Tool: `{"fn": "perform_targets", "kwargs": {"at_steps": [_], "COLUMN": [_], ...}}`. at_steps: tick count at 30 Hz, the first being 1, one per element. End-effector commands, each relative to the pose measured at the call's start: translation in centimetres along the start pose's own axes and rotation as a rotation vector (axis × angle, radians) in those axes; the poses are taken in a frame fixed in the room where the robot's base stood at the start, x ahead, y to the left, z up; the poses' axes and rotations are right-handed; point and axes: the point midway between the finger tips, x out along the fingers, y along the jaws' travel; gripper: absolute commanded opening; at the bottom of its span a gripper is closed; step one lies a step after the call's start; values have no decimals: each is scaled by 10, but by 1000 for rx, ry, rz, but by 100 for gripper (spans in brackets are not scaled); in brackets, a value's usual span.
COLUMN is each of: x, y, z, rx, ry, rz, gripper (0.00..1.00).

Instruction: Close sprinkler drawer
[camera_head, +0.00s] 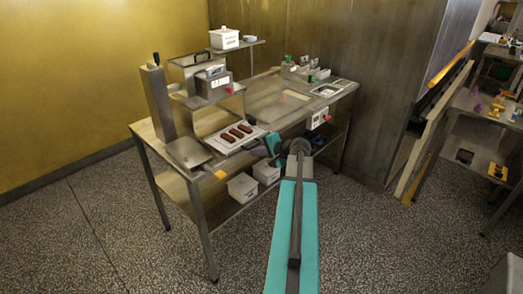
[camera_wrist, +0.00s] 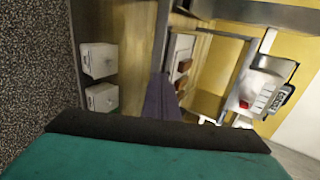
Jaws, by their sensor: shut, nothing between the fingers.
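A grey metal unit with a red knob, likely the sprinkler (camera_head: 212,84), stands on a raised shelf above the tray in the head view. In the wrist view, turned on its side, a pale unit with a red knob and dark buttons (camera_wrist: 262,92) shows at the right. I cannot make out the drawer or how far it is open. My gripper (camera_head: 256,152) is at the table's front edge, right of the tray with brown bars, small and partly hidden by my wrist. Its dark fingers (camera_wrist: 162,95) are shut and empty in the wrist view.
The white tray (camera_head: 216,140) holds several brown bars. White bins (camera_head: 242,187) sit on the lower shelf. A white control box (camera_head: 317,118) is at the table's right front. A tall metal column (camera_head: 158,102) stands at the left. Open speckled floor lies in front.

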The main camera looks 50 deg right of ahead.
Motion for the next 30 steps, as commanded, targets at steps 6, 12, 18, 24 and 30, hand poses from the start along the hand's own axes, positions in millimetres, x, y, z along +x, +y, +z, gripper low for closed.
{"fn": "perform_targets", "kwargs": {"at_steps": [6,12,18,24,30], "x": [33,57,74,82,83], "y": [-2,-8,-17,-20,-20], "z": [-1,-1,-1,0,1], "rx": [1,-1,0,0,0], "ry": [-2,-2,-1,-1,-1], "rz": [1,0,1,0,0], "gripper": [0,0,0,0,0]}}
